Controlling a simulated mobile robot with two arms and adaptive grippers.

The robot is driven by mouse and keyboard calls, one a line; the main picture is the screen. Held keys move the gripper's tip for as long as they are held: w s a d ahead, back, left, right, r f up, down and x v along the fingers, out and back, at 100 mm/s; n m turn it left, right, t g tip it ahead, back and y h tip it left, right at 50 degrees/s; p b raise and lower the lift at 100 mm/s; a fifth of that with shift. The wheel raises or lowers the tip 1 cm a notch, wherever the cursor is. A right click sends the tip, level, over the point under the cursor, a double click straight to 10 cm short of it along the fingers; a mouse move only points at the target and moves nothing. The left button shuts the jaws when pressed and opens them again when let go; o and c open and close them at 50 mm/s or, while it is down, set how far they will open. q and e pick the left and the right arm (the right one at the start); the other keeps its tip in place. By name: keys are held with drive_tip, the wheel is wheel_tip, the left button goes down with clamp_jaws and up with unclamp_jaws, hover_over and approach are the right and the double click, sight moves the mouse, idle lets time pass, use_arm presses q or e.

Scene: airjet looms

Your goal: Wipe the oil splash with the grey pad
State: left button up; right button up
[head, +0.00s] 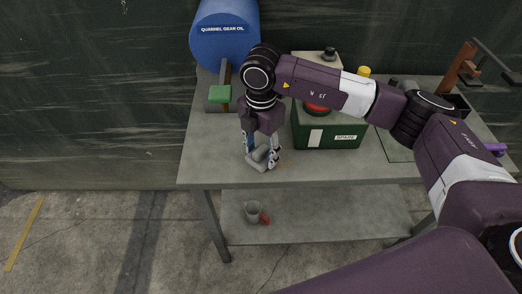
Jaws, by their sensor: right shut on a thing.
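My right gripper (262,153) points down over the front left part of the grey table (205,160). It is shut on the grey pad (256,163), which is at or just above the tabletop near the front edge. I cannot tell whether the pad touches the surface. My left gripper is not in view.
A green box (330,136) stands right of my gripper. A grey cup (253,208) is on the lower shelf. The table's left front corner is clear.

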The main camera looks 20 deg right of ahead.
sight(290, 160)
drive_tip(key=shift+s+d+r, duration=0.1)
drive_tip(key=shift+s+d, duration=0.2)
drive_tip(key=shift+d, duration=0.7)
drive_tip(key=shift+s+d, duration=0.25)
drive_tip(key=shift+d, duration=0.7)
drive_tip(key=shift+s+d+b, duration=0.2)
drive_tip(key=shift+s+d, duration=0.1)
drive_tip(key=shift+d, duration=0.65)
drive_tip(key=shift+s+d+b, duration=0.2)
drive_tip(key=shift+s+d, duration=0.05)
drive_tip(key=shift+d, duration=0.7)
drive_tip(key=shift+f, duration=0.2)
drive_tip(key=shift+w+a+b, duration=0.2)
drive_tip(key=shift+w+a, duration=0.05)
drive_tip(key=shift+a, duration=0.9)
drive_tip(key=shift+w+a+b, duration=0.15)
drive_tip(key=shift+w+a, duration=0.1)
drive_tip(key=shift+a, duration=0.85)
drive_tip(key=shift+w+a, duration=0.3)
drive_tip(key=shift+a, duration=0.55)
drive_tip(key=shift+w+a, duration=0.25)
drive_tip(key=shift+a, duration=0.55)
drive_tip(key=shift+r, duration=0.1)
drive_tip(key=shift+r+p, duration=1.7)
drive_tip(key=shift+r, duration=1.35)
drive_tip(key=shift+r, duration=0.1)
